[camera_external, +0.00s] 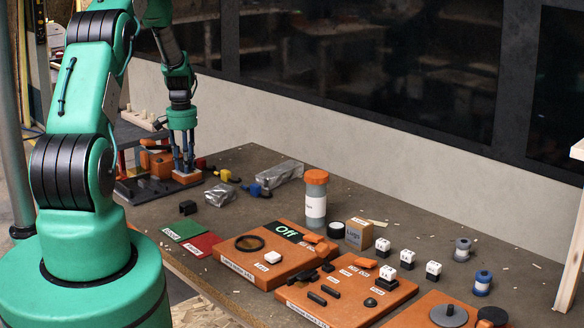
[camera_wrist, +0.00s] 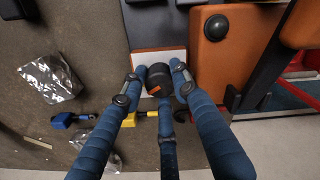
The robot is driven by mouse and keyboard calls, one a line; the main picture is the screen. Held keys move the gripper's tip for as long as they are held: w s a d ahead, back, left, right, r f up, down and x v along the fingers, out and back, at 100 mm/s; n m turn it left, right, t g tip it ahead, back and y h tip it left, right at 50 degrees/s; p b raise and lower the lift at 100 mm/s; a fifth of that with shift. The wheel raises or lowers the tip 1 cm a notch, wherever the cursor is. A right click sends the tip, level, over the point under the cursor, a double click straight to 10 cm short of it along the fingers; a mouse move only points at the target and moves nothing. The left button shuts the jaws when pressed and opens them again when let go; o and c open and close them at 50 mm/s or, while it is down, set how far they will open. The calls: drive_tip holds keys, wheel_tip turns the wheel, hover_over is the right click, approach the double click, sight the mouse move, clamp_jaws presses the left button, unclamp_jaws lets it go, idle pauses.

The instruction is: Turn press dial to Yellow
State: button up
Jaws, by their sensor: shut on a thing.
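The press (camera_external: 148,163) stands at the far left end of the table, orange with a dark base. In the wrist view its dial (camera_wrist: 160,78) is a dark round knob with a small orange mark on its lower left. The dial sits on a white plate (camera_wrist: 144,60) with an orange edge. My gripper (camera_external: 185,170) points down at the press in the external view. In the wrist view its blue fingers (camera_wrist: 160,84) are shut around the dial, two in front on either side and one below. No Yellow label is readable, and the fingers hide part of the plate.
Green and red cards (camera_external: 184,229), an orange panel reading Off (camera_external: 262,270) and an orange-lidded jar (camera_external: 316,200) stand further right. A black block (camera_external: 188,207) lies between.

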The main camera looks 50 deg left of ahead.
drive_tip(key=shift+n, duration=0.5)
drive_tip(key=o, duration=1.1)
drive_tip(key=shift+o, duration=0.2)
drive_tip(key=shift+r, duration=0.1)
wheel_tip(320, 180, up, 12)
